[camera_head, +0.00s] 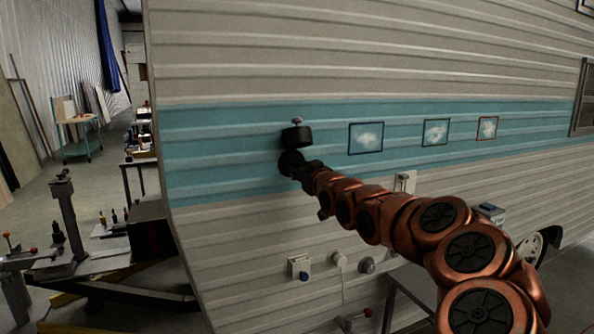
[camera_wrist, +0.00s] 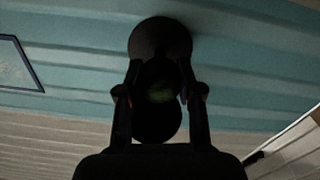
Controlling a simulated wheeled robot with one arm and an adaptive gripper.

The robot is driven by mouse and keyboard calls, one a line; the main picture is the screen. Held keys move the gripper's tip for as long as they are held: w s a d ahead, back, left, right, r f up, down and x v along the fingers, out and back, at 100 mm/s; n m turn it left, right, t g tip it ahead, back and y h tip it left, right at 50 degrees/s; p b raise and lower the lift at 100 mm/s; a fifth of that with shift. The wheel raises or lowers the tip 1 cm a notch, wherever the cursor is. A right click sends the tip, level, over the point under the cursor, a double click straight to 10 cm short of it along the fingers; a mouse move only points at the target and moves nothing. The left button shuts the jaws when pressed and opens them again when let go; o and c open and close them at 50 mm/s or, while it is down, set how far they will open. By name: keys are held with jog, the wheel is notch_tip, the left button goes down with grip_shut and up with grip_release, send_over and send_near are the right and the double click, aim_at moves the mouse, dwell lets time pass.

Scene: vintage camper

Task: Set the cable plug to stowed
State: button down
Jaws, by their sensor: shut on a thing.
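My gripper (camera_head: 299,168) is at the camper's turquoise band and shut on a dark round thing, probably the cable plug (camera_wrist: 158,105). In the wrist view the plug sits between the two fingers of my gripper (camera_wrist: 160,68). A black disc (camera_wrist: 160,38) lies just past the fingertips, close to the wall. In the head view a black cylinder with a small metal knob (camera_head: 296,136) shows right above my gripper. Dark shapes overlap here, and I cannot tell whether the plug touches the cylinder. No cable is clearly visible at the plug.
Below on the camper wall (camera_head: 235,235) are a white box with a blue knob (camera_head: 299,268), a white round fitting with a cord (camera_head: 339,259) and a grey round fitting (camera_head: 367,265). Framed pictures (camera_head: 366,137) hang to the right. A trailer hitch and workbenches stand at left.

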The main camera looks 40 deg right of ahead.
jog(key=c, duration=0.7)
grip_release()
jog(key=shift+v, duration=6)
jog(key=shift+c, duration=0.4)
